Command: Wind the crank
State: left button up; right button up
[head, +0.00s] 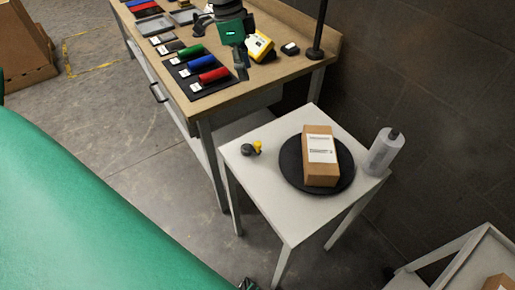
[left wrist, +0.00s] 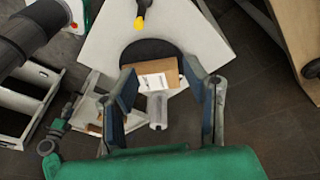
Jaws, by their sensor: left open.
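The crank (head: 247,149) is a small dark hub with a yellow knob (head: 257,146). It sits on the left part of a white side table (head: 281,221), and its yellow knob (left wrist: 139,22) also shows at the top of the left wrist view. My left gripper (head: 226,48) is over the workbench in the head view, well apart from the crank. Its fingers (left wrist: 160,76) are spread, with nothing between them. A dark green piece at the bottom edge of the head view may be part of my right gripper, but its jaws cannot be made out.
A black round turntable (head: 346,181) carries a labelled brown box (head: 320,174). A grey bottle (head: 383,154) stands at the table's right corner. The wooden workbench (head: 290,76) behind holds coloured cylinders and a yellow device (head: 260,46). A white cart (head: 440,262) is at lower right.

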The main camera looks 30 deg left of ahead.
aim_at(258, 142)
pick_arm(q)
jog(key=s+d+f+n+y+b, duration=0.2)
jog(key=s+d+f+n+b, duration=0.1)
jog(key=d+f+b, duration=0.3)
jog(key=shift+g, duration=0.3)
jog(key=f, duration=1.5)
jog(key=shift+s+d, duration=0.1)
jog(key=shift+d, duration=0.1)
pick_arm(e)
notch_tip(258, 142, down, 9)
jog(key=shift+d+r, duration=0.15)
jog(key=shift+r, duration=0.05)
pick_arm(q)
jog(key=shift+a, duration=0.1)
grip_shut()
